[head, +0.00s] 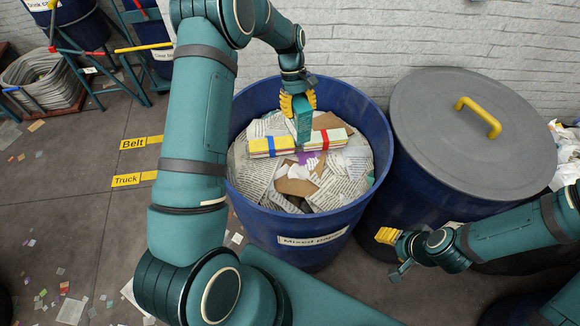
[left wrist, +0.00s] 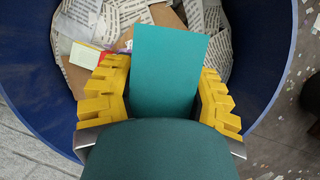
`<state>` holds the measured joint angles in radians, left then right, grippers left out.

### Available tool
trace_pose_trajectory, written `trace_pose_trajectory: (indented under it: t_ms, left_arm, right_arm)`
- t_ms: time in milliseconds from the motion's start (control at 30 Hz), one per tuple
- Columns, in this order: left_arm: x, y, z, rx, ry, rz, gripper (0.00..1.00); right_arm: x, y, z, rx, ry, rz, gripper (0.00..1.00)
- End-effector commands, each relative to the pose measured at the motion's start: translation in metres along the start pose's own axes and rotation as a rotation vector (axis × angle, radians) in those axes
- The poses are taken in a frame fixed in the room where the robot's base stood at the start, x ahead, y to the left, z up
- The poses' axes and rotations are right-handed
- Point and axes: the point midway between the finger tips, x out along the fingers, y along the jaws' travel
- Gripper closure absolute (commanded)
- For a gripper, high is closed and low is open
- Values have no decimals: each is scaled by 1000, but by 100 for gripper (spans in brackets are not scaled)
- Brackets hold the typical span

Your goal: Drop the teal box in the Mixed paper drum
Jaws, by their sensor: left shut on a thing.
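The teal box (head: 302,119) is upright between the yellow fingers of my left gripper (head: 298,101), which is shut on it. Both are over the open mouth of the blue Mixed paper drum (head: 262,222), whose label shows at the front. In the left wrist view the teal box (left wrist: 168,72) sits between the yellow fingers, with the drum's blue wall (left wrist: 268,60) around. Whether the box touches the paper below is unclear. My right gripper (head: 388,250) is low at the right, beside the drums; its opening is hard to make out.
The drum is filled with newspaper (head: 330,182) and banded paper bundles (head: 270,147). A grey-lidded drum (head: 450,125) with a yellow handle stands at the right. Blue drums on stands are at upper left, near a grey coiled bundle (head: 42,82). Scraps litter the floor.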

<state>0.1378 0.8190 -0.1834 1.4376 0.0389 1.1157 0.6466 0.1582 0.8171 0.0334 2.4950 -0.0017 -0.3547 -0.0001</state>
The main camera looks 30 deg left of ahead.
Motion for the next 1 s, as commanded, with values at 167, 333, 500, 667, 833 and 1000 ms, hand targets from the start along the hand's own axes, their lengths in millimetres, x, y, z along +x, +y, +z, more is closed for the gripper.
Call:
trace_pose_trajectory:
  t_ms: [167,333,500,667,833,1000]
  left_arm:
    - [8,0,-4,-6,-1,3,69]
    - [22,0,-10,-6,0,2,69]
    - [42,0,-18,-5,0,2,69]
    - [53,0,-23,-5,1,3,69]
    - [55,0,-24,-4,1,3,69]
    - [55,0,-24,-4,1,3,44]
  right_arm:
    - [3,1,1,0,0,0,45]
    - [9,4,2,1,0,0,45]
    - [20,8,3,3,1,1,45]
    - [26,10,4,4,2,2,45]
    - [27,11,4,4,3,2,45]
    - [26,10,4,4,3,2,45]
